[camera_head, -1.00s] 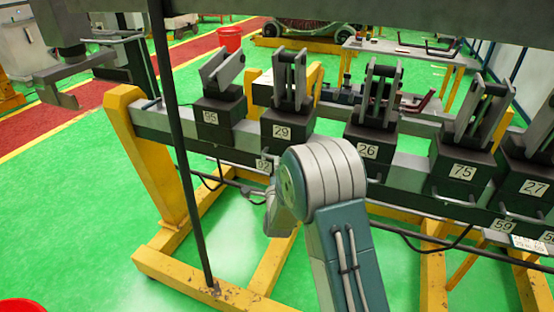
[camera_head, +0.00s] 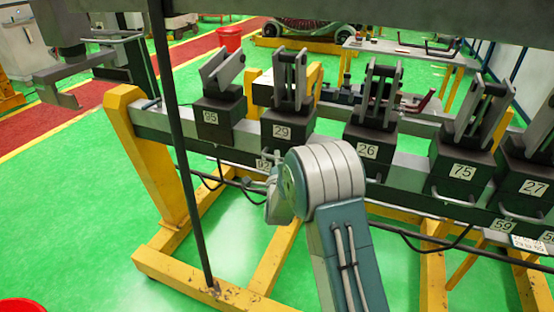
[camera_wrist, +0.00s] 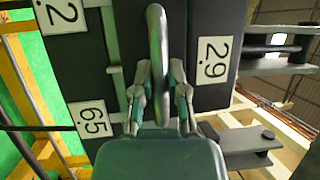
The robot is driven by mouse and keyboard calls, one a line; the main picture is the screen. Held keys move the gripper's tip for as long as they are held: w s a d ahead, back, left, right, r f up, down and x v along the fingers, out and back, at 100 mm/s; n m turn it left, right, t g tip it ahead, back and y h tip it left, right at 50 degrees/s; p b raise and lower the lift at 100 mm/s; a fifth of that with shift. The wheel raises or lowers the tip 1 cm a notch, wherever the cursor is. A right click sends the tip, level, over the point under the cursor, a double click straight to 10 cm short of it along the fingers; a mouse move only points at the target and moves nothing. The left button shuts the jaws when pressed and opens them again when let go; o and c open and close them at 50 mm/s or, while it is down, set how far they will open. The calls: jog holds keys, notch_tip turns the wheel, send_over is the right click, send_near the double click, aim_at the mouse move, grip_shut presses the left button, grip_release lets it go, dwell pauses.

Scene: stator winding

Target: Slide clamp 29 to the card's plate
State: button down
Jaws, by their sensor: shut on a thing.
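Clamp 29 (camera_head: 281,140) is a dark block with two upright grey plates, second from the left on the rail (camera_head: 416,162). Its label also shows in the wrist view (camera_wrist: 213,59). My gripper (camera_wrist: 160,75) is shut on a grey bar handle (camera_wrist: 157,35) beside that label. The card (camera_head: 533,243) is a small white sheet on the rail's front at the far right, below plate 59 (camera_head: 502,226). Its writing is too small to read.
Clamp 26 (camera_head: 367,150) stands right of clamp 29, then clamps 75 (camera_head: 462,170) and 27 (camera_head: 532,187). Another clamp (camera_head: 215,110) stands to the left. A dark upright post (camera_head: 180,150) crosses the view in front. Bare rail shows between the clamps.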

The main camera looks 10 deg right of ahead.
jog(key=s+d, duration=0.4)
jog(key=d, duration=0.2)
jog(key=shift+f, duration=0.15)
jog(key=c, duration=0.7)
grip_release()
jog(key=shift+o, duration=0.3)
jog(key=shift+w, duration=0.15)
jog(key=shift+a, duration=0.1)
jog(key=v, duration=1.2)
